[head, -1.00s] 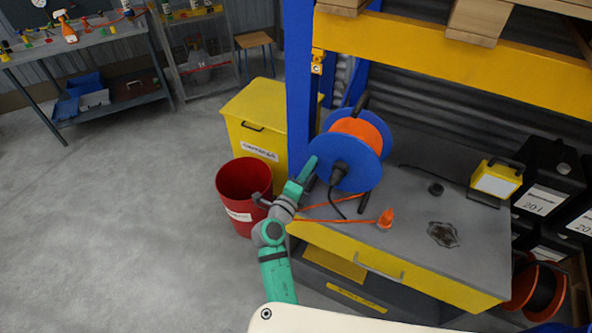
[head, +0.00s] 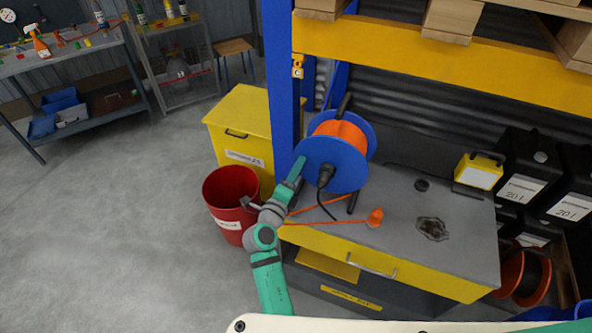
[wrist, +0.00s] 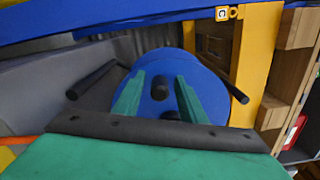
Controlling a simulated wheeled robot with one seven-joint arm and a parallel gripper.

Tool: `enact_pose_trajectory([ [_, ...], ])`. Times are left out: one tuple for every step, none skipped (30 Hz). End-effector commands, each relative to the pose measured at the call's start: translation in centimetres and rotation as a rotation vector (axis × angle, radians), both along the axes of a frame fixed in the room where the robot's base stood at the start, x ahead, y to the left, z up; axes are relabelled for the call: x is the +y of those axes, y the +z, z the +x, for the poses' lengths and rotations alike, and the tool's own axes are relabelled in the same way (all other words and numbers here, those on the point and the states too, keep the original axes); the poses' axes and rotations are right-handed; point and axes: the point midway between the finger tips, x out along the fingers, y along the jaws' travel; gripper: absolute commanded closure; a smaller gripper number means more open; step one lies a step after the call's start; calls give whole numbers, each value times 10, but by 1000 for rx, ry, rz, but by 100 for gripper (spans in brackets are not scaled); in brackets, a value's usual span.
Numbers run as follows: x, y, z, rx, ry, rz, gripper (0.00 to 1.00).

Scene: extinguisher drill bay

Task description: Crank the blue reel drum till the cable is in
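The blue reel drum (head: 346,176) stands on the bench, with orange cable (head: 342,131) wound between its flanges. An orange run of cable (head: 325,223) lies along the bench front to an orange cone-shaped piece (head: 375,217). My gripper (head: 298,168) is at the left edge of the drum's near face. In the wrist view, my gripper (wrist: 159,78) has its green fingers apart before the blue drum face (wrist: 207,93). A black knob (wrist: 160,88) shows between the fingers; I cannot tell whether they touch it. A second black part is half hidden below it.
A blue rack post (head: 281,80) and yellow beam (head: 440,48) stand close around the drum. A red bin (head: 222,208) and yellow box (head: 238,133) stand left of the bench. A yellow lamp (head: 478,173) and black canisters (head: 523,178) are on the right. Open floor lies left.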

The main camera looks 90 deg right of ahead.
Motion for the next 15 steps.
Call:
enact_pose_trajectory([
  [0, 0, 0, 0, 0, 0, 62],
  [0, 0, 0, 0, 0, 0, 62],
  [1, 0, 0, 1, 0, 0, 62],
  [2, 0, 1, 1, 0, 0, 62],
  [3, 0, 1, 1, 0, 0, 62],
  [6, 0, 2, 2, 1, 1, 62],
  [9, 0, 3, 2, 1, 1, 62],
  [12, 0, 5, 1, 3, 0, 62],
  [18, 0, 7, 1, 3, 0, 62],
  [22, -1, 8, 2, 3, 1, 62],
  [27, 0, 10, 2, 4, 0, 62],
  [35, 0, 12, 4, 4, 1, 62],
  [40, -1, 15, 4, 5, 1, 62],
  [46, 0, 17, 2, 5, 0, 62],
  [53, 0, 18, 2, 5, 0, 62],
])
